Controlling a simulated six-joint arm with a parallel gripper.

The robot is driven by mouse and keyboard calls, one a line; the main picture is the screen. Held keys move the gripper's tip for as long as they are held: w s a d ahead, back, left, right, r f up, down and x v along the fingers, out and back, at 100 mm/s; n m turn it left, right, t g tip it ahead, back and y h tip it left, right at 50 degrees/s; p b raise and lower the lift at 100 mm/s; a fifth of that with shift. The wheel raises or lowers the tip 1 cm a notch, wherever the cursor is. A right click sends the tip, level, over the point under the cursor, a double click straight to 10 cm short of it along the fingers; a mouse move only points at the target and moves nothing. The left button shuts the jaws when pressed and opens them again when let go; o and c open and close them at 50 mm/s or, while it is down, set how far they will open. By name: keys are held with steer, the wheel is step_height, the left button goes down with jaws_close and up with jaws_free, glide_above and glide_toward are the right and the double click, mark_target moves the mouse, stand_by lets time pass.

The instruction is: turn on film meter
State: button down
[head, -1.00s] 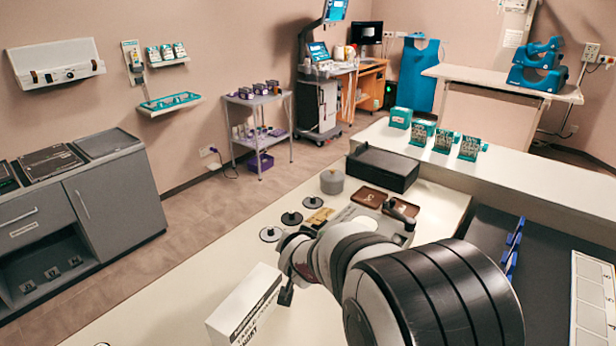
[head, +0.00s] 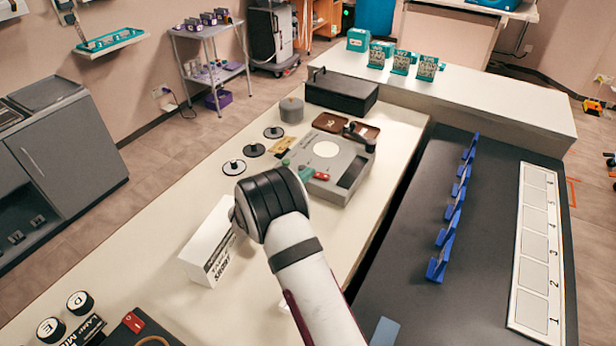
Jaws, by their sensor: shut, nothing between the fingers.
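A grey desktop unit, which looks like the film meter (head: 346,181), sits on the white counter in the middle of the head view. It has a round white spot, a dark hinged arm at its far right and a dark panel at its near right. A red switch (head: 321,176) shows on its near edge, with a small green piece (head: 304,173) beside it. The switch position is too small to tell. My arm reaches up from the bottom, its rounded joint just in front of the unit's near left corner. My gripper is not in view, hidden behind the arm.
A white box (head: 208,245) stands left of my arm. Another device with a red switch (head: 134,322) is at bottom left. Blue holders (head: 449,228) line the dark right surface.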

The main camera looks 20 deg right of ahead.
glide_above(321, 185)
steer(key=shift+w+a+f, duration=0.1)
steer(key=shift+w+f, duration=0.1)
steer(key=shift+f, duration=0.35)
steer(key=shift+w+a+f, duration=0.1)
steer(key=shift+w+f, duration=0.1)
steer(key=shift+f, duration=0.3)
steer(key=f, duration=0.2)
steer(key=shift+s+d+f, duration=0.1)
steer(key=shift+s+f, duration=0.1)
steer(key=shift+f, duration=0.6)
steer(key=shift+s+d, duration=0.1)
